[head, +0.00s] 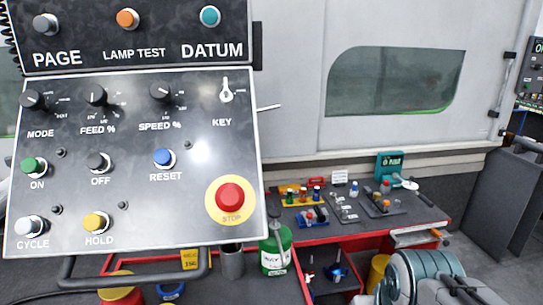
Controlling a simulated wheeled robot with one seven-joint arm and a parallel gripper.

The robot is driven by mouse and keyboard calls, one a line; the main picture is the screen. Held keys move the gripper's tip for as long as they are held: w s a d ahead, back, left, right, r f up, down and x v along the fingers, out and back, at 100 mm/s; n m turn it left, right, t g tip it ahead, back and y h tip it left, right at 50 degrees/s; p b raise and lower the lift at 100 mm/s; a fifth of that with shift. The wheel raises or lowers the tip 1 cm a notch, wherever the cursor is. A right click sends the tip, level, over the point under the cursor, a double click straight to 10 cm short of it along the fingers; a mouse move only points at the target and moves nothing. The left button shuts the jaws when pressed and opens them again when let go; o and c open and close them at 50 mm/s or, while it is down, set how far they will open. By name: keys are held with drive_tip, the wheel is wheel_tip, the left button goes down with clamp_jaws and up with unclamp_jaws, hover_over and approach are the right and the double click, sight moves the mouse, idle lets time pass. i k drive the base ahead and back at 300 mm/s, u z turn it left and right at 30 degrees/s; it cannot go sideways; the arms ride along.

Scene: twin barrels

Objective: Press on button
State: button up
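The control panel (135,190) fills the left of the head view, tilted slightly. The ON button (34,167) is a green round cap in a light ring, at the panel's left side, with the label ON under it. The OFF button (98,162) is dark and sits just to its right. The blue RESET button (164,158) is further right. Nothing covers or touches the ON button in this view. I cannot tell whether it is pushed in.
A large red STOP button (230,198) sits at the panel's lower right. White CYCLE (32,227) and yellow HOLD (96,223) buttons lie below ON. A red cart (375,239) with small tools and a green bottle (275,249) stand right of the panel.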

sight(29, 165)
drive_tip(key=u, duration=1.6)
